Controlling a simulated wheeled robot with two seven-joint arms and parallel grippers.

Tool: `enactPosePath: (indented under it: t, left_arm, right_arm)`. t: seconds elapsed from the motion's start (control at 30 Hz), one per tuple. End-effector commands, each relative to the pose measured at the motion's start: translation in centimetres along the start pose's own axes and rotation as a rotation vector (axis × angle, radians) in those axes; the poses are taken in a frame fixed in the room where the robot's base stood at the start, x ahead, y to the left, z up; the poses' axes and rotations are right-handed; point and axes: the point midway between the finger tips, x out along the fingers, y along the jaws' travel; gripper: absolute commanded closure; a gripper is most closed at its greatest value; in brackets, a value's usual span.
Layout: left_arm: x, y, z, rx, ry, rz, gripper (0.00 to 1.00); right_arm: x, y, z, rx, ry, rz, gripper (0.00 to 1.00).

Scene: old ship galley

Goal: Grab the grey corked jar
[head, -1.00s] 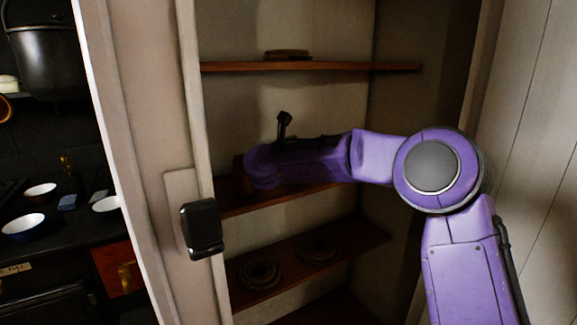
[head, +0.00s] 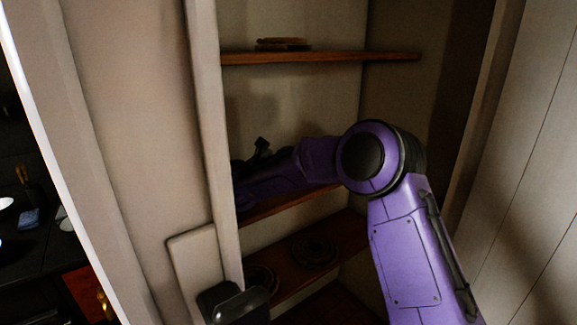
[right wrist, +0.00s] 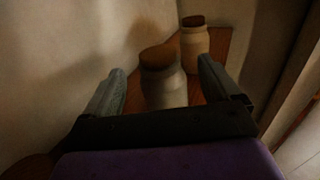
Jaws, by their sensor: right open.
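In the right wrist view a greyish jar with a brown cork (right wrist: 166,90) stands between the two fingers of my right gripper (right wrist: 162,70). The gripper is open, with one finger on each side of the jar; I cannot tell whether either touches it. The jar's lower part is hidden behind the gripper body. A second, paler corked jar (right wrist: 194,50) stands behind it to the right. In the head view my right arm reaches left into the cupboard, and its gripper end is hidden behind the door post. Neither jar shows there.
The jars stand on a wooden shelf (head: 285,204) close to the cupboard walls. An upper shelf (head: 340,57) holds a flat round item (head: 283,44). A lower shelf (head: 345,240) holds dark round items (head: 314,250). The pale post (head: 212,120) with a black latch (head: 238,304) borders the opening.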

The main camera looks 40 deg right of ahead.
Motion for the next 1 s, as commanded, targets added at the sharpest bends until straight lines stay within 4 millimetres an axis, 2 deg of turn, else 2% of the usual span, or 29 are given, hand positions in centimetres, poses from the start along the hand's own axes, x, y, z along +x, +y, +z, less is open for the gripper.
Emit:
enactPosePath:
  t: [0.17, 0.43, 0.53, 0.73, 0.97, 1.0]
  left_arm:
    - [-0.9, -0.1, -0.4, 0.000, 0.001, 0.000, 0.45]
    - [-3.0, -0.3, -1.3, 0.000, 0.001, 0.000, 0.45]
    - [-3.1, -0.3, -1.3, 0.000, 0.001, 0.000, 0.45]
    - [-3.0, -0.2, -1.2, 0.000, 0.001, 0.000, 0.45]
    - [-3.0, -0.2, -1.2, 0.000, 0.001, 0.000, 0.45]
    - [-3.0, -0.2, -1.2, 0.000, 0.001, 0.000, 0.45]
  right_arm:
    - [1.8, -0.1, 0.0, 0.000, 0.001, -0.003, 0.10]
    - [6.8, 0.0, 0.1, -0.001, 0.000, -0.002, 0.10]
    - [7.5, -0.1, -0.1, -0.001, 0.000, -0.001, 0.10]
    - [7.6, 0.0, -0.2, 0.000, 0.000, 0.000, 0.10]
    - [7.5, 0.0, -0.2, 0.000, 0.000, 0.000, 0.85]
    - [7.5, 0.0, -0.2, 0.000, 0.000, 0.000, 0.98]
